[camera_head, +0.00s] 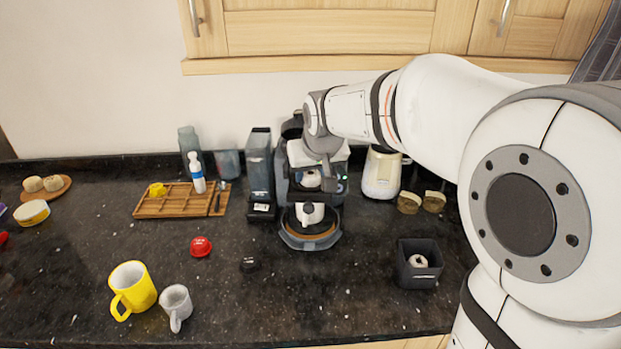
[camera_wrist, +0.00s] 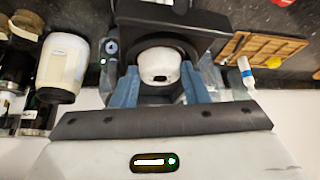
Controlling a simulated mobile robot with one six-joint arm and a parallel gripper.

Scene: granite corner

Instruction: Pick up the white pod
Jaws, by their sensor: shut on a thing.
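The white pod (camera_wrist: 159,65) is between the two blue fingers of my gripper (camera_wrist: 160,88) in the wrist view. It is rounded, with a small dark spot on its near side. In the head view a white rounded shape, seemingly the pod (camera_head: 310,179), shows just below my gripper (camera_head: 318,172). My gripper is shut on it. The pod is in front of or inside the dark round opening of the coffee machine (camera_head: 322,238); I cannot tell whether it touches the machine. My wrist hides much of the machine's top.
A red pod (camera_head: 200,246) and a black pod (camera_head: 249,264) lie on the dark counter. A yellow mug (camera_head: 132,287) and grey cup (camera_head: 176,306) stand front left. A dark open box (camera_head: 402,272) is at right, a white jar (camera_head: 381,174) behind it. A wooden tray (camera_head: 148,208) lies left.

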